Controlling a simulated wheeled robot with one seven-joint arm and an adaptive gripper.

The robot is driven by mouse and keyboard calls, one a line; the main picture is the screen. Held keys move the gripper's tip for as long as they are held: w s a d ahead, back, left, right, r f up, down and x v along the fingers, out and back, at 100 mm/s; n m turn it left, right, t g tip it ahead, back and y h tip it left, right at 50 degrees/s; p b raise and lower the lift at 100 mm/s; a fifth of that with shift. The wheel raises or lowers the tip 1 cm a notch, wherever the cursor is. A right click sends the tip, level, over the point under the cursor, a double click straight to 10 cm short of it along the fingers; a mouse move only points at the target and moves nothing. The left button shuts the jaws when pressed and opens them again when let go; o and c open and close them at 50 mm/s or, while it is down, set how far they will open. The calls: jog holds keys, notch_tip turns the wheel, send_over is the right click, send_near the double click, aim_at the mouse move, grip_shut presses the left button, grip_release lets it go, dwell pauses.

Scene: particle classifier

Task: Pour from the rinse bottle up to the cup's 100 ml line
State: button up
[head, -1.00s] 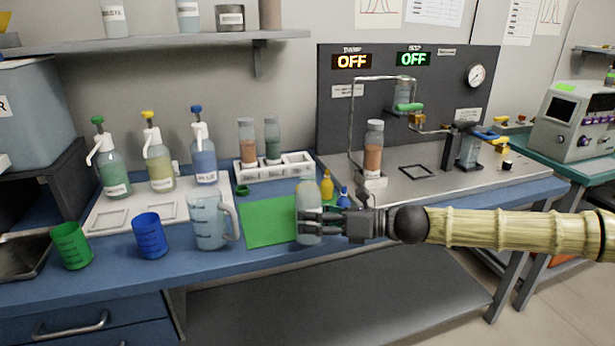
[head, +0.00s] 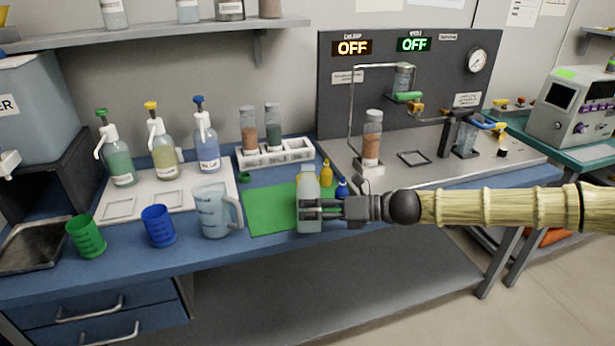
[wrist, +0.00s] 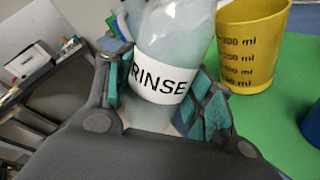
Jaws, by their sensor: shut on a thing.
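The rinse bottle (head: 309,184) is pale and translucent and stands upright at the right part of the green mat. Its white RINSE label shows in the wrist view (wrist: 160,82). My gripper (head: 318,209) is shut around the bottle's body from the right. I cannot tell whether its base touches the mat. A yellow cup (wrist: 250,45) with dark ml marks stands upright on the green mat, right of the bottle in the wrist view and apart from it. The cup's inside and any liquid level are hidden. I cannot pick out this cup surely in the head view.
Left of the green mat (head: 268,213) stand a clear jug (head: 214,212), a blue cup (head: 158,226) and a green cup (head: 86,238). Pump bottles (head: 162,158) and a vial rack (head: 275,156) stand behind. A small yellow item (head: 326,172) is close behind my gripper.

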aim_at(313, 196)
jog(key=shift+s+m+p, duration=0.2)
jog(key=shift+m+p, duration=0.1)
jog(key=shift+p, duration=0.25)
dwell(0.4)
jog(key=shift+s+r+m+g+h+p, duration=0.35)
jog(key=shift+m+p, duration=0.35)
jog(key=shift+p, duration=0.6)
dwell(0.5)
jog(key=shift+s+r+m+g+p, duration=0.2)
jog(key=shift+r+m+p, duration=0.3)
jog(key=shift+p, duration=0.35)
jog(key=shift+s+r+m+g+p, duration=0.15)
jog(key=shift+r+m+g+p, duration=0.15)
jog(key=shift+r+p, duration=0.45)
jog(key=shift+s+r+m+g+p, duration=0.15)
jog(key=shift+r+m+p, duration=0.3)
jog(key=shift+p, duration=0.55)
dwell(1.0)
jog(key=shift+r+p, duration=0.1)
jog(key=shift+p, duration=0.45)
jog(key=shift+w+r+m+p, duration=0.3)
jog(key=shift+r+m+p, duration=0.25)
jog(key=shift+p, duration=1.25)
